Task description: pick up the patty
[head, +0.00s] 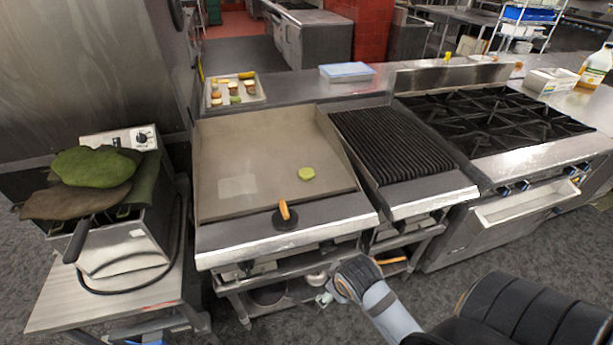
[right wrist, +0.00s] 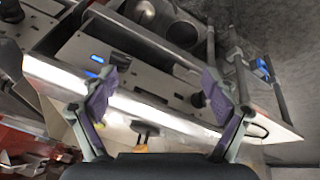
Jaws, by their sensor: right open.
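No brown patty shows plainly on the flat griddle (head: 240,145). A small yellow-green round piece (head: 306,174) lies on its right half; I cannot tell whether it is the patty. A tray (head: 264,96) behind the griddle holds several small brown, green and orange food pieces, too small to tell apart. My right gripper (right wrist: 160,88) is open and empty, fingers wide apart. My left gripper is not in view.
A black tool with an orange handle (head: 285,213) rests at the griddle's front ledge. A ribbed grill (head: 390,145) and burner range (head: 490,118) stand to the right. A fryer with large green leaf-like things (head: 92,167) stands left. Most of the griddle top is clear.

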